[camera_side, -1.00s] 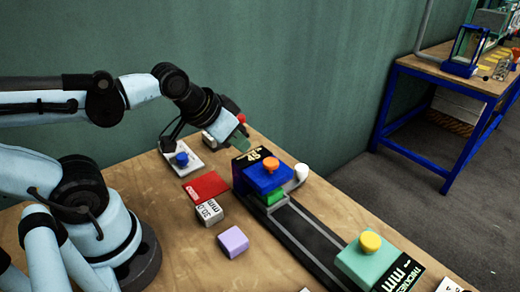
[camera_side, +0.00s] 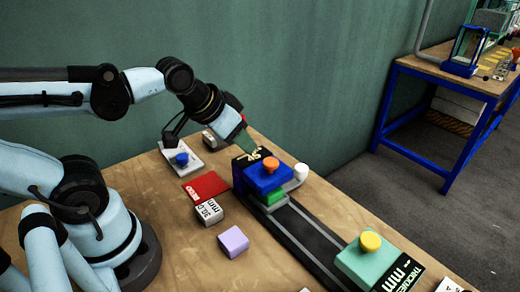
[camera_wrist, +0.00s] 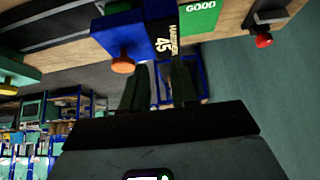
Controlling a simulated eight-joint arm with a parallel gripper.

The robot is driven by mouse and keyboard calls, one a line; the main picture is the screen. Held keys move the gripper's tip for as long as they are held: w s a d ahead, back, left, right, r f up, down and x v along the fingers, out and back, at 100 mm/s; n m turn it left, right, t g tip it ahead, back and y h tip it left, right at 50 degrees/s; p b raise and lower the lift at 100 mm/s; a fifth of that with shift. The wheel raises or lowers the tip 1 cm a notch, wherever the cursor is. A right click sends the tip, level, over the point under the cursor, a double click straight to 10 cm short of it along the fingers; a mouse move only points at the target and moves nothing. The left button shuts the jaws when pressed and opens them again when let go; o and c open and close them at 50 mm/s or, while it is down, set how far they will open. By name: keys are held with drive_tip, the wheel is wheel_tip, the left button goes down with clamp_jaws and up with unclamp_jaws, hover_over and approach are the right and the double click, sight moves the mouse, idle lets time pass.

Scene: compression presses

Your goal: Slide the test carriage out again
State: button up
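The blue press head (camera_side: 266,182) with an orange knob (camera_side: 270,164) stands at the far end of a dark rail (camera_side: 318,238). A green piece (camera_side: 273,197) shows below it. A white knob (camera_side: 300,171) on a grey arm sits close to its right side; I take this to be the carriage handle. In the wrist view the blue head (camera_wrist: 118,36) and orange knob (camera_wrist: 123,65) show, but the white knob does not. My gripper (camera_side: 246,147) hangs just behind and left of the head, near the black hardness label (camera_wrist: 163,35). Its fingers are apart and empty (camera_wrist: 158,78).
A teal block (camera_side: 362,264) with a yellow knob (camera_side: 370,242) stands over the rail's near end. A red plate (camera_side: 206,186), a white labelled block (camera_side: 207,212) and a lilac block (camera_side: 233,242) lie left of the rail. A blue-knobbed fixture (camera_side: 181,158) stands further back.

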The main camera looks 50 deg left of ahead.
drive_tip(key=o, duration=0.5)
drive_tip(key=w+r+g, duration=0.1)
drive_tip(key=w+d+r, duration=0.1)
drive_tip(key=w, duration=0.1)
drive_tip(key=w+r+m+g, duration=0.1)
drive_tip(key=w, duration=0.1)
drive_tip(key=shift+d+g, duration=0.3)
drive_tip(key=shift+d, duration=0.1)
drive_tip(key=m+g, duration=0.2)
drive_tip(key=g, duration=0.2)
approach(300, 168)
wheel_tip(300, 168, down, 9)
drive_tip(key=shift+w+f, duration=0.15)
drive_tip(key=shift+f, duration=0.05)
clamp_jaws()
